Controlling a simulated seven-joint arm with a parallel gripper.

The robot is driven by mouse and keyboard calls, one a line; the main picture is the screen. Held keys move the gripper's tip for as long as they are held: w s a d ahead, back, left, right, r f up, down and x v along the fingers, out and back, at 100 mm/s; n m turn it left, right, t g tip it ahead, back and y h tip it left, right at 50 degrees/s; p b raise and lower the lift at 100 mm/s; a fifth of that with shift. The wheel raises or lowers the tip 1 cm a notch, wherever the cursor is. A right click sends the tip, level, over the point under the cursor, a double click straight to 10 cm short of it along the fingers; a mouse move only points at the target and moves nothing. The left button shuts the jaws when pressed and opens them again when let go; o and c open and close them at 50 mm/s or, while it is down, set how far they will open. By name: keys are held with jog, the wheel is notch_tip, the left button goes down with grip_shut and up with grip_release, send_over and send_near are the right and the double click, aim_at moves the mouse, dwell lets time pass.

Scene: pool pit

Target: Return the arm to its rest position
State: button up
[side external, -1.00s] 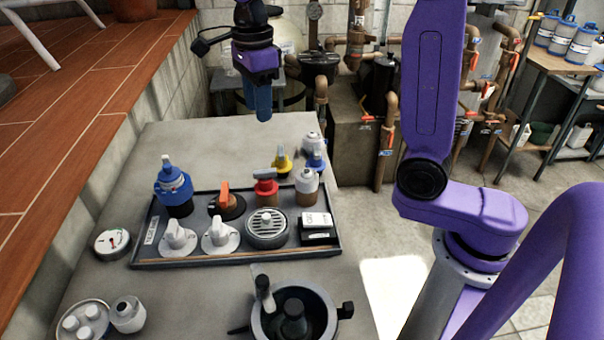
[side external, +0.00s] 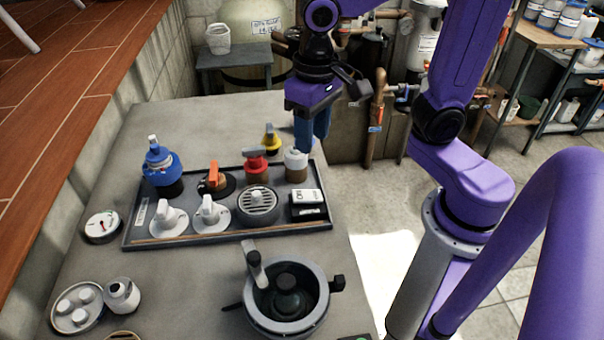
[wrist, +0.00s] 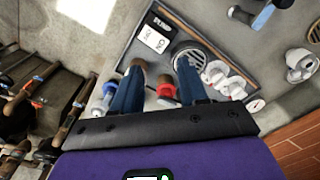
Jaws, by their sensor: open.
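My purple and black gripper (side external: 312,135) hangs in the air over the far right part of the grey bench (side external: 205,120), fingers pointing down. In the wrist view my gripper (wrist: 160,68) shows two dark blue fingers spread apart, with nothing held between them. In the side view, the fingers overlap, close behind the white-capped brown bottle (side external: 296,166). I cannot tell the exact gap to it.
A grey tray (side external: 190,238) holds a blue-topped bottle (side external: 160,168), orange (side external: 215,181) and red-handled valves (side external: 256,164), white knobs and a round grate (side external: 258,205). A pot (side external: 318,305) stands in front. Pipes (side external: 376,115) stand behind the bench.

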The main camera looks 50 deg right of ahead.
jog(key=s+d+f+n, duration=0.2)
jog(key=s+n, duration=0.4)
jog(key=s+d+f+n, duration=0.1)
jog(key=s+d+n, duration=0.1)
jog(key=s+n, duration=0.4)
jog(key=shift+d+f+n, duration=0.3)
jog(key=shift+d+f, duration=0.05)
